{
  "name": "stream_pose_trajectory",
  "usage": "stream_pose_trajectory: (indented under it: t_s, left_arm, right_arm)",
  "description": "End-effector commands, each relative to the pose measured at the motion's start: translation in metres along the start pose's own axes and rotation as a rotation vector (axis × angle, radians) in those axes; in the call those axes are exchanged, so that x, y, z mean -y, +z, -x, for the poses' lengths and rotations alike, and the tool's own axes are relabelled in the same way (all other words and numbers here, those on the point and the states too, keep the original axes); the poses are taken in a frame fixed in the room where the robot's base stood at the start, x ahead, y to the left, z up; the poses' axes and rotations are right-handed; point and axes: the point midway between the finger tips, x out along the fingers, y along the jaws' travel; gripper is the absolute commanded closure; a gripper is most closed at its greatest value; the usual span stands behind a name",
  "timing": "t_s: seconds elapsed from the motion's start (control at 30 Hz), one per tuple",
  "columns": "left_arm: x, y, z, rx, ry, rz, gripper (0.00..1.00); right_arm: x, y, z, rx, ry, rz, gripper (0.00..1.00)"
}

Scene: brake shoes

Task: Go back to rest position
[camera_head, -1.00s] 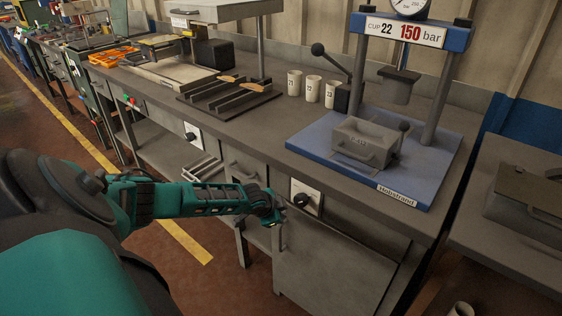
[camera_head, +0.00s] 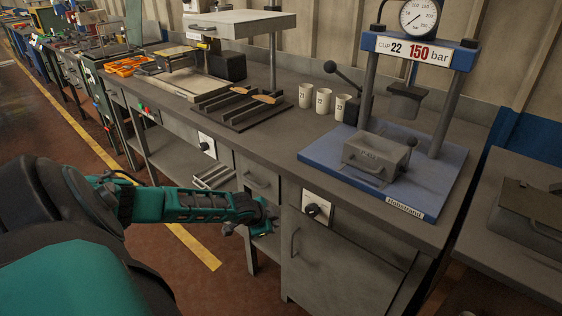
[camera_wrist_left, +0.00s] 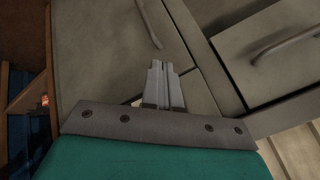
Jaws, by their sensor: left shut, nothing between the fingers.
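My left gripper (camera_head: 262,226) is in front of the grey workbench (camera_head: 262,147), below its top, beside the cabinet fronts. In the left wrist view the two fingers (camera_wrist_left: 160,72) are together with nothing between them, and they point toward the cabinet front. The gripper appears apart from the cabinet handles. My right gripper is in no view.
On the bench stand a blue press (camera_head: 320,160) with a grey mould box (camera_head: 374,157), several white cups (camera_head: 323,100) and a dark slotted rack (camera_head: 238,107). A cabinet with a dial (camera_head: 312,209) lies right of my gripper. The floor (camera_head: 190,285) near my arm looks clear.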

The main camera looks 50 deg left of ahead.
Motion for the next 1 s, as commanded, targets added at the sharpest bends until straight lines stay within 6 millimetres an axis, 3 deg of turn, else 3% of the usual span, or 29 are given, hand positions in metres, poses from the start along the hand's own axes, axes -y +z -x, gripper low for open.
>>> stream_pose_trajectory:
  t_s: [0.1,0.23,0.67,0.77,0.87,1.0]
  left_arm:
    - [0.01,0.005,0.025,0.002,0.001,-0.003,1.0]
    - [0.016,0.009,0.039,0.001,0.001,-0.001,1.0]
    - [0.017,0.01,0.047,-0.003,0.004,0.002,1.0]
    - [-0.003,0.004,0.043,-0.021,0.029,0.003,1.0]
    - [-0.05,-0.01,0.037,-0.071,0.085,0.012,1.0]
    - [-0.149,-0.043,0.042,-0.184,0.189,0.062,1.0]
  right_arm:
    - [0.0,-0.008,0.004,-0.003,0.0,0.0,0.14]
    - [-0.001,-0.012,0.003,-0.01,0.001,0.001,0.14]
    - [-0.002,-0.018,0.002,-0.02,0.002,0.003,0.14]
    - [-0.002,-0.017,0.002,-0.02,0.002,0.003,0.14]
    - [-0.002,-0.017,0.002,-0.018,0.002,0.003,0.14]
    - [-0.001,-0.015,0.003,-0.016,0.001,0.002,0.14]
